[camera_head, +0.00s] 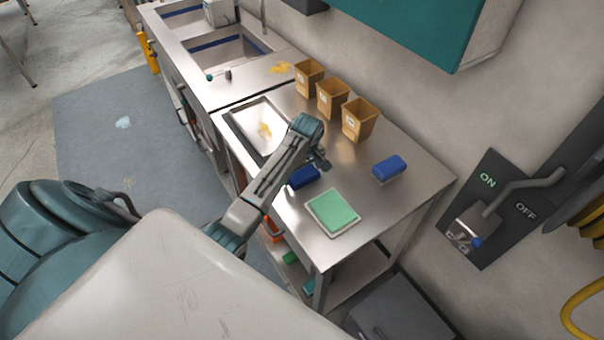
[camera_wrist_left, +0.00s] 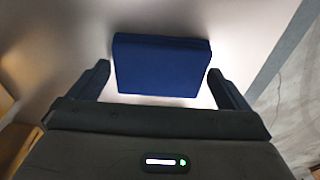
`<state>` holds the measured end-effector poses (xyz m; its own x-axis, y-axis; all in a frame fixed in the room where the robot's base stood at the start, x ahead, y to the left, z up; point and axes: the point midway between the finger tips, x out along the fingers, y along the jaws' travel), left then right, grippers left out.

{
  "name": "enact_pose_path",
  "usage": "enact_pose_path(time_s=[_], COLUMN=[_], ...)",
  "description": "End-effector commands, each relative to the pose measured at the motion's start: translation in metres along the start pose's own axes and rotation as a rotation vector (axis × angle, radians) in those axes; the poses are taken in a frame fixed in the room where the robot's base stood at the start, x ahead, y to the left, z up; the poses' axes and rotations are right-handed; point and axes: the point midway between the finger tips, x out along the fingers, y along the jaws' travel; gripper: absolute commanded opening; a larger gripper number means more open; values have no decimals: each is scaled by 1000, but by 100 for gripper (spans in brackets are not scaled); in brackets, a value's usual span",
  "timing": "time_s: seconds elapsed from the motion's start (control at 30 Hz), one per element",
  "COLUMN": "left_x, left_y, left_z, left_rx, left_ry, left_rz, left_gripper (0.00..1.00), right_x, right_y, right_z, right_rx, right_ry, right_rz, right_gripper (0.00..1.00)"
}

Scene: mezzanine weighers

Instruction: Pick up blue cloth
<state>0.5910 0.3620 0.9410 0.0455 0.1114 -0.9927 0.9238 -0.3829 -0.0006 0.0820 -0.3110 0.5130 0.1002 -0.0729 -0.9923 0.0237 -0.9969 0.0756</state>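A dark blue folded cloth (camera_head: 303,177) lies on the steel worktop, partly hidden by my left arm in the head view. In the left wrist view the blue cloth (camera_wrist_left: 162,65) fills the space ahead, between and beyond the fingertips. My left gripper (camera_head: 319,164) is just above and beside it in the head view. In the left wrist view the left gripper (camera_wrist_left: 160,74) is open, one finger on each side of the cloth, with narrow gaps showing. Whether it is level with the cloth is hard to tell. My right gripper is not in view.
A second blue block-like item (camera_head: 389,168) lies to the right. A green pad (camera_head: 333,211) with a pale edge lies nearer. Three brown bins (camera_head: 331,97) stand along the wall. A tray (camera_head: 243,120) and a sink (camera_head: 222,55) are farther left. Bare worktop surrounds the cloth.

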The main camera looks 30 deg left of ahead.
Motion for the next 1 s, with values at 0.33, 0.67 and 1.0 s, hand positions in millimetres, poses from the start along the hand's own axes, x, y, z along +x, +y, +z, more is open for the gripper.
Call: enact_pose_path(time_s=[0.33,0.67,1.0], left_x=[0,-14,-40], left_y=[0,1,-23], left_z=[0,-3,38], left_rx=[0,-1,2], left_ry=[1,4,-1], left_rz=[0,4,4], left_gripper=[68,68,68], right_x=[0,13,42], right_y=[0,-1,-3], right_z=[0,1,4], right_rx=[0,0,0], right_ry=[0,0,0], right_rz=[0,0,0], right_gripper=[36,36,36])
